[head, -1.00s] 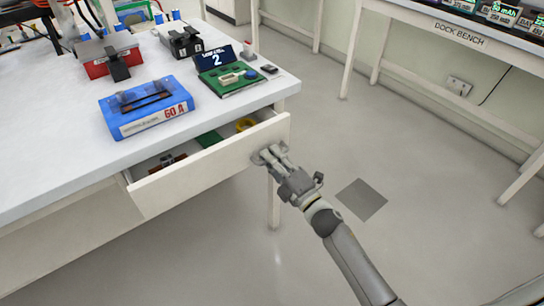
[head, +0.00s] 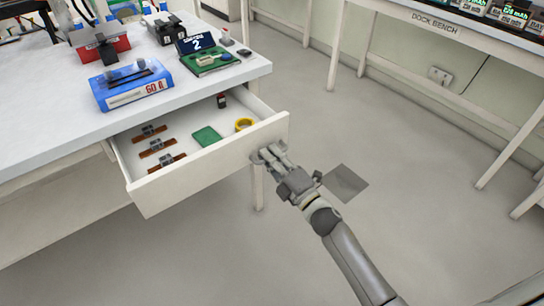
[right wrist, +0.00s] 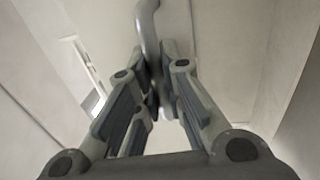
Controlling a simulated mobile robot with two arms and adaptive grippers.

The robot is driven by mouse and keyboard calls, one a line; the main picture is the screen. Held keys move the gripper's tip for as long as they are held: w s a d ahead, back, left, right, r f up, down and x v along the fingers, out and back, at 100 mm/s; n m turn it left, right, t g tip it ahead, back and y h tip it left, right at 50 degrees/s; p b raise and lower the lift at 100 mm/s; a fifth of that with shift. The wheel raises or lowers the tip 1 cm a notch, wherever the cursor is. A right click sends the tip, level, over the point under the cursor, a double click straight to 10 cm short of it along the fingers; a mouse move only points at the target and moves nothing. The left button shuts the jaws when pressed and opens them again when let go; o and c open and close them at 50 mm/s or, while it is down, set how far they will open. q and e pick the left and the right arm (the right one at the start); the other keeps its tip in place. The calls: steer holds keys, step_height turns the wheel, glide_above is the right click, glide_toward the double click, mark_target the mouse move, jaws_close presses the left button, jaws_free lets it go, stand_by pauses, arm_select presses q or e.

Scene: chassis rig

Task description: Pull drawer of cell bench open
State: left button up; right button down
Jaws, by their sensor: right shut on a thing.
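The white drawer (head: 205,172) of the cell bench (head: 60,125) stands well out from under the worktop in the head view. My right gripper (head: 267,153) is at the right part of the drawer front, shut on the handle. The right wrist view shows the curved grey handle (right wrist: 149,30) between the fingers (right wrist: 155,95). My left gripper is not in view.
On the worktop are a blue box (head: 131,86), a red block (head: 104,48), a black device (head: 170,30) and a green board (head: 208,60). The dock bench (head: 440,25) stands at the upper right. Open floor lies between the benches.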

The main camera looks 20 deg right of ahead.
steer(key=c, duration=1.8)
jaws_free()
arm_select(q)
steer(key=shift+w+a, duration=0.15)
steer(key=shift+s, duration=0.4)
arm_select(e)
steer(key=v, duration=1.2)
